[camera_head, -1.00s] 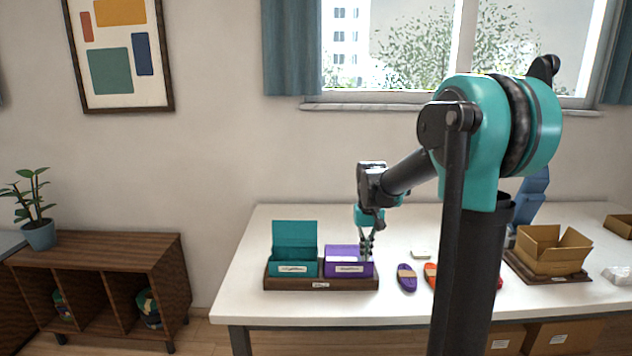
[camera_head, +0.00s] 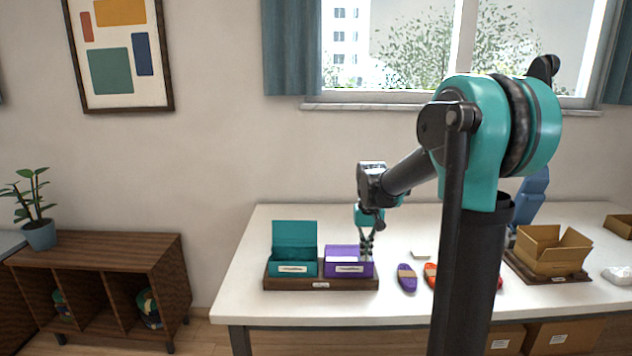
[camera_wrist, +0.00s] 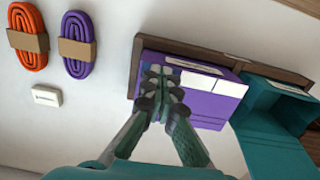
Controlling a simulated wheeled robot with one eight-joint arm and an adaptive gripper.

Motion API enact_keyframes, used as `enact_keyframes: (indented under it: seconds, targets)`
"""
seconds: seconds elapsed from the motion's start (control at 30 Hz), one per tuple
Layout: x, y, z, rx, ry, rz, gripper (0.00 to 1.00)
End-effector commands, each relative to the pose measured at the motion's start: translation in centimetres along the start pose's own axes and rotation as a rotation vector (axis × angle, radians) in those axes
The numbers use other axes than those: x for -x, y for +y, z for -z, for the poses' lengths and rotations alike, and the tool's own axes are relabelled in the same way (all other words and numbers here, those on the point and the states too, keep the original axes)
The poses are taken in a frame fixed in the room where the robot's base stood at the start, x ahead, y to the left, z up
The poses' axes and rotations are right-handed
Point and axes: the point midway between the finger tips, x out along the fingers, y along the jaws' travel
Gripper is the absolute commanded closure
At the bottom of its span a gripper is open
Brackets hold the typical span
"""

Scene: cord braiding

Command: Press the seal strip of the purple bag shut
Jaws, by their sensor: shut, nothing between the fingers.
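The purple bag (camera_head: 342,268) stands in the right half of a dark wooden tray (camera_head: 285,285), with a white label on its front. Its top looks folded over and closed. It also shows in the wrist view (camera_wrist: 205,105), label side away from my wrist. My gripper (camera_head: 367,254) is at the right end of the bag's top, pointing down. In the wrist view my gripper (camera_wrist: 160,85) is shut with nothing between its fingers, and its tips are over or against the purple top. The seal strip is partly hidden by the fingers; I cannot tell whether they touch it.
An open teal bag (camera_head: 293,245) with its flap up stands beside the purple one in the tray. A purple cord bundle (camera_head: 406,278), an orange bundle (camera_head: 430,272) and a small white block (camera_head: 420,254) lie to the right. A cardboard box (camera_head: 550,252) stands farther right.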

Motion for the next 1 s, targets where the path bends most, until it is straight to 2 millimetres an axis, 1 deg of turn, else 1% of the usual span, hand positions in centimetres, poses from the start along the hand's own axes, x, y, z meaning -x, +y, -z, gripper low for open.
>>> enact_keyframes:
  seconds: [0.23,0.5,0.63,0.77,1.0]
  targets:
    - [0.0,0.0,-0.1,0.0,-0.001,0.0,1.0]
    - [1.0,0.0,-0.1,0.0,0.0,0.0,1.0]
    - [1.2,-0.1,0.0,0.0,0.0,0.0,1.0]
    - [1.2,-0.5,0.0,0.001,0.0,0.0,1.0]
    - [1.2,-2.0,0.0,0.002,0.0,0.0,1.0]
